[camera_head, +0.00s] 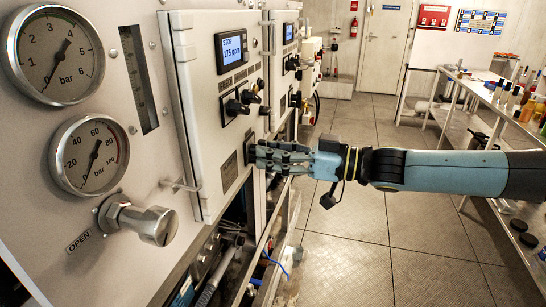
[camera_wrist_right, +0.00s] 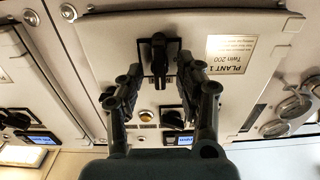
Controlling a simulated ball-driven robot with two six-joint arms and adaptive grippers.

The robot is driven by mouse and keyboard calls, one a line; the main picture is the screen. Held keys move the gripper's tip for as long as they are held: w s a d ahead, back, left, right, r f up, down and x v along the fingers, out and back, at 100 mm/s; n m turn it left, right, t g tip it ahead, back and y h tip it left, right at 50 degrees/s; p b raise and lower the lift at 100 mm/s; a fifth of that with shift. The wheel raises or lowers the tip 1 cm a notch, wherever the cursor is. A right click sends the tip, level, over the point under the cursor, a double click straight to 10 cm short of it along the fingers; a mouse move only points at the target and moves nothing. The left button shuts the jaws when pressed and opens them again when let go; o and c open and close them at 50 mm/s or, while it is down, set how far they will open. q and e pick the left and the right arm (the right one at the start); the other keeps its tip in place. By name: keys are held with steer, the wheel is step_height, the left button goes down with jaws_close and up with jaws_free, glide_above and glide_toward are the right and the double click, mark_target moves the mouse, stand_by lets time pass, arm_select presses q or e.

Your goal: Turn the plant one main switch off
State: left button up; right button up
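The plant one panel (camera_head: 215,130) is a pale door with a display (camera_head: 231,50) reading STOP, 175 ppm. In the right wrist view, the black main switch (camera_wrist_right: 159,62) sits beside an upside-down PLANT 1 Twin 200 label (camera_wrist_right: 231,55). My right gripper (camera_head: 256,154) is at the panel's lower part and hides most of the switch in the head view. In the right wrist view, my right gripper (camera_wrist_right: 158,75) is open, with one finger on each side of the switch. I cannot tell whether either finger touches it. My left gripper is not in view.
Black knobs (camera_head: 237,107) sit on the panel above my gripper. Two pressure gauges (camera_head: 90,155) and a metal valve knob (camera_head: 140,220) are at the left. A second panel (camera_head: 284,55) stands beyond. Floor (camera_head: 345,260) is clear beneath my arm; a bottle-laden bench (camera_head: 490,95) is right.

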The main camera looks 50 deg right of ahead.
steer(key=shift+c, duration=0.2)
jaws_close()
steer(key=shift+n, duration=0.3)
steer(key=shift+n+p, duration=2.65)
steer(key=shift+n, duration=6.05)
steer(key=shift+o, duration=0.2)
jaws_free()
